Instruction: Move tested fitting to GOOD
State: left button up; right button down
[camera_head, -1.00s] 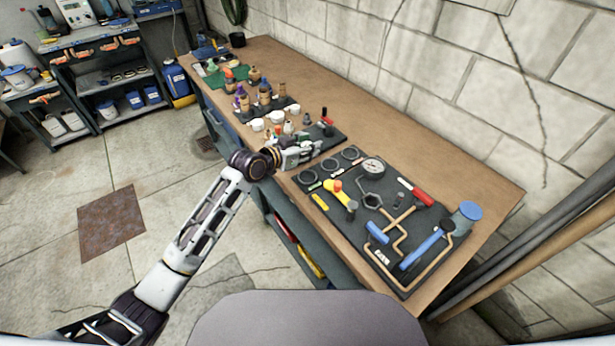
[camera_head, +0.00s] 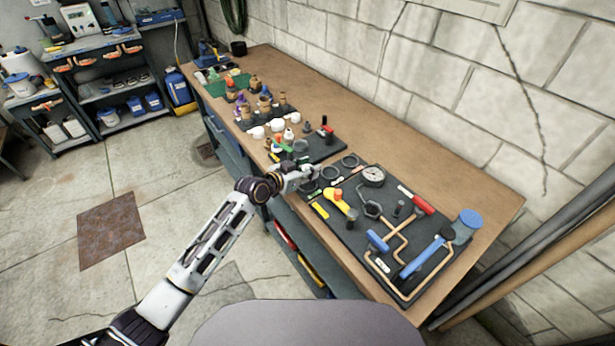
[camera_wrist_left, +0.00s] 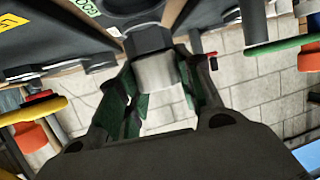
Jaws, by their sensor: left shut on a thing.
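My left gripper (camera_head: 310,172) is over the near edge of the dark board, by its row of round rings. In the left wrist view, its green-lined fingers (camera_wrist_left: 157,95) are shut on a grey metal fitting (camera_wrist_left: 157,72) with a dark hex collar. The fitting is hard to make out in the head view. A green label (camera_wrist_left: 87,7), partly cut off and seeming to read GOOD, lies just beyond the fitting on the left. One ring (camera_head: 330,172) is beside the gripper and another (camera_head: 350,160) is farther right. I cannot tell whether the fitting touches the board. My right gripper is not in view.
A pressure gauge (camera_head: 373,176), a yellow-handled valve (camera_head: 333,199) and a red-handled tool (camera_head: 420,203) are on the board. Several small fittings and white caps (camera_head: 277,125) stand on the farther mat. Bare wooden bench (camera_head: 400,155) runs along the wall side.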

pick_arm(q)
jog(key=shift+f, duration=1.8)
jog(key=shift+f, duration=0.15)
jog(key=o, duration=1)
jog(key=shift+o, duration=0.2)
jog(key=shift+r, duration=0.2)
jog(key=shift+s+a+r, duration=0.1)
jog(key=shift+s+a, duration=0.3)
jog(key=v, duration=1.1)
jog(key=shift+b, duration=0.3)
jog(key=shift+d, duration=0.1)
